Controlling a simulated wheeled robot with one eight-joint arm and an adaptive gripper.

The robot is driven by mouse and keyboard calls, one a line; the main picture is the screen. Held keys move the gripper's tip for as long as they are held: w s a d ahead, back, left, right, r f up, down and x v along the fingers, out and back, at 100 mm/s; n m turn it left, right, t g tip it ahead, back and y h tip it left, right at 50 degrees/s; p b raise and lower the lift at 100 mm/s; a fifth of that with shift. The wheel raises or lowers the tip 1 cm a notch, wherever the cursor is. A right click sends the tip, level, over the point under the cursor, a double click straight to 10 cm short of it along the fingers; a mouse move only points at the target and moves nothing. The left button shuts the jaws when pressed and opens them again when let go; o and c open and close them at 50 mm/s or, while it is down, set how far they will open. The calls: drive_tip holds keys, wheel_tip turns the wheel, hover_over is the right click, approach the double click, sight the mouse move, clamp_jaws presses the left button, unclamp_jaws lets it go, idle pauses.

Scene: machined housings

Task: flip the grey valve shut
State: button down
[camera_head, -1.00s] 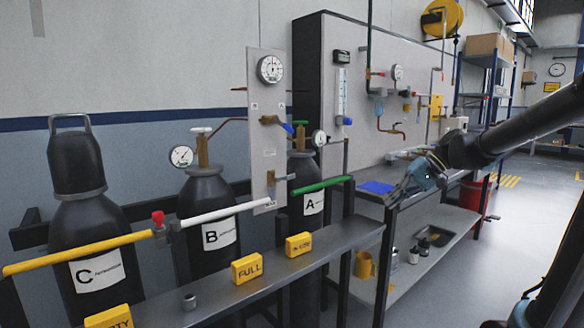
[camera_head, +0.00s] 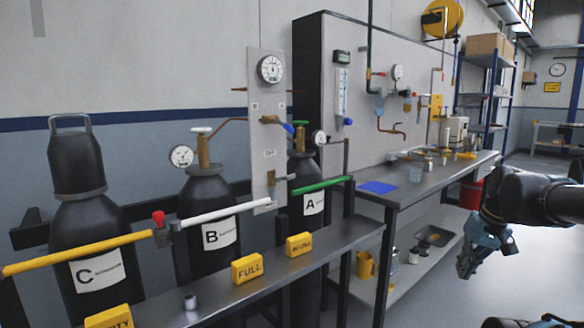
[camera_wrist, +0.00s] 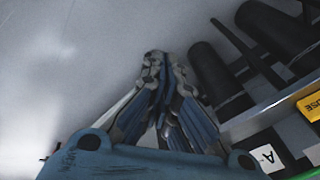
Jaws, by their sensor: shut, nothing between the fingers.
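A pale upright panel (camera_head: 268,95) carries a round gauge at its top. A brass valve with a blue lever (camera_head: 288,128) sits midway down it. A second brass valve (camera_head: 272,182) is low on the panel; its lever colour is too small to tell, so I cannot be sure it is the grey valve. My gripper (camera_head: 466,268) hangs at the right, in front of the workbench's right end, well away from the panel. In the wrist view its blue and grey fingers (camera_wrist: 165,65) are shut and empty, with no valve between them.
Black cylinders B (camera_head: 200,195), C (camera_head: 95,240) and A (camera_head: 303,175) stand behind a grey shelf (camera_head: 330,240) bearing yellow blocks (camera_head: 247,268). A workbench (camera_head: 420,185) with a blue mat (camera_head: 377,187) stands at the back. Open floor lies at the right.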

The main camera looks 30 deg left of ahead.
drive_tip(key=w+a+r+n+t+y, duration=0.1)
drive_tip(key=w+a+r+n+t, duration=0.15)
drive_tip(key=w+a+r, duration=0.5)
drive_tip(key=w+a+r+n+t, duration=0.1)
drive_tip(key=w+a+r+n, duration=0.3)
drive_tip(key=a+r, duration=0.6)
drive_tip(key=s+a+r+n+y, duration=0.15)
drive_tip(key=a+r, duration=0.25)
drive_tip(key=a, duration=0.6)
drive_tip(key=s+a+r+n+y, duration=0.1)
drive_tip(key=s+a+r+n, duration=0.3)
drive_tip(key=a, duration=0.7)
drive_tip(key=s+a+r+y, duration=0.15)
drive_tip(key=a+r, duration=0.35)
drive_tip(key=a, duration=0.5)
drive_tip(key=shift+g, duration=0.35)
drive_tip(key=shift+d+f+x, duration=0.25)
drive_tip(key=shift+d+x, duration=0.05)
drive_tip(key=shift+x, duration=1.95)
drive_tip(key=shift+d+f+x, duration=0.2)
drive_tip(key=shift+d+x, duration=0.1)
drive_tip(key=shift+x, duration=1.9)
drive_tip(key=shift+d+f+x, duration=0.25)
drive_tip(key=shift+x, duration=2)
